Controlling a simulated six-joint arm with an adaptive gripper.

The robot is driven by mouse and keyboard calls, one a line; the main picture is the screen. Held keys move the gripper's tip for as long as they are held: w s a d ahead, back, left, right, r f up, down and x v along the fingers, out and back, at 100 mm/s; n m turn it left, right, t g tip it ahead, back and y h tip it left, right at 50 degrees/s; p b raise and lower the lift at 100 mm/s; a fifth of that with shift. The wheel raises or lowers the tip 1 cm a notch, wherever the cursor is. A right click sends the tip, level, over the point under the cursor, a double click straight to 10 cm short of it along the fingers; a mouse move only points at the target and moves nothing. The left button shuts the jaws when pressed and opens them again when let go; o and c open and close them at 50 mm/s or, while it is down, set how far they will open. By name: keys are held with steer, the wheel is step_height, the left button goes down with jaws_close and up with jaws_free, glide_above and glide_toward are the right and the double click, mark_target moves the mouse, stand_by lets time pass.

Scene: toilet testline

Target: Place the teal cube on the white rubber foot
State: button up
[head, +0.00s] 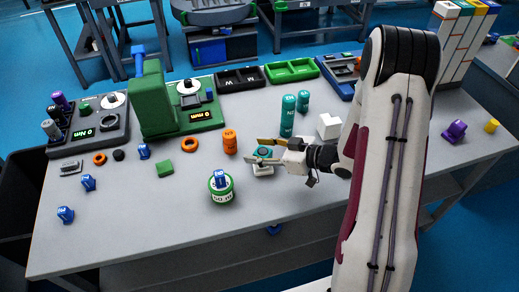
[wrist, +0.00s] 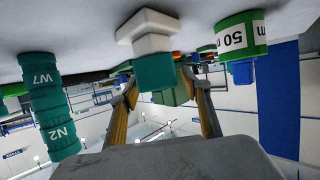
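The teal cube (head: 264,152) rests on the small white rubber foot (head: 262,170) near the middle of the table. In the wrist view, which is upside down, the teal cube (wrist: 155,72) is against the stepped white foot (wrist: 148,30), a little off its centre. My gripper (head: 256,150) is at the cube from the right, its yellowish fingers spread apart on either side of it. In the wrist view the fingers of my gripper (wrist: 160,88) are wide apart, with gaps beside the cube. The cube's far side is hidden.
Teal cylinders (head: 288,115) and a white stepped block (head: 328,126) stand behind my gripper. A green-and-white round weight (head: 221,190) with a blue piece on top stands at the front left. An orange cylinder (head: 230,142) is left of the foot. The front right of the table is clear.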

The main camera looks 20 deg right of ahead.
steer(key=shift+r, duration=0.15)
steer(key=shift+d+r, duration=0.1)
steer(key=v, duration=1.1)
steer(key=shift+s+d, duration=0.3)
steer(key=shift+s, duration=0.05)
stand_by(0.6)
